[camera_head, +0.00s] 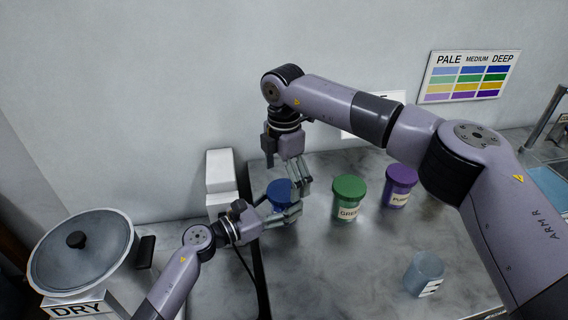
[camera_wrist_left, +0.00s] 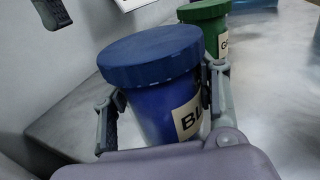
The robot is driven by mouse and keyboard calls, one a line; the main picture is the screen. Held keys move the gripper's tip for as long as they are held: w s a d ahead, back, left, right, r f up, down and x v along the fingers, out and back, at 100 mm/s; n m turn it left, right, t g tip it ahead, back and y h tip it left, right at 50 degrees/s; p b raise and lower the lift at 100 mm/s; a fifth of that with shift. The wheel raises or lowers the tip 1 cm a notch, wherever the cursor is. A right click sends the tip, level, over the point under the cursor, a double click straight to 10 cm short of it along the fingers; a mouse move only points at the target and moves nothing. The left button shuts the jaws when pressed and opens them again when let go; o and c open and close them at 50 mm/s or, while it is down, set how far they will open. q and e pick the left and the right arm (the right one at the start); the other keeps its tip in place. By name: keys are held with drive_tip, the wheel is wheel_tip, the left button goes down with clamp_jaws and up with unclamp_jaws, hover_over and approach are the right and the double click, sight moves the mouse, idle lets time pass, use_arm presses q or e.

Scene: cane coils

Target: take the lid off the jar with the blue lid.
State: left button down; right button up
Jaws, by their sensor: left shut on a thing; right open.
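The blue jar (camera_head: 278,199) stands upright on the counter, and its body also shows in the left wrist view (camera_wrist_left: 160,108) with part of a label. Its wide blue lid (camera_wrist_left: 150,53) sits on top of it. My left gripper (camera_head: 277,214) is shut around the jar body below the lid, one finger on each side. My right gripper (camera_head: 287,172) is open above the jar, pointing down, and partly hides the lid in the head view. One of its fingers shows at the top left of the left wrist view (camera_wrist_left: 52,13), apart from the lid.
A green jar (camera_head: 348,194) stands right of the blue one, with a purple jar (camera_head: 399,186) beyond it. A translucent cup (camera_head: 424,273) is at the front right. A lidded pot (camera_head: 80,255) stands at the left near a DRY sign (camera_head: 78,308).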

sight(284, 192)
drive_tip(key=shift+f, duration=1.35)
drive_tip(key=shift+c, duration=0.4)
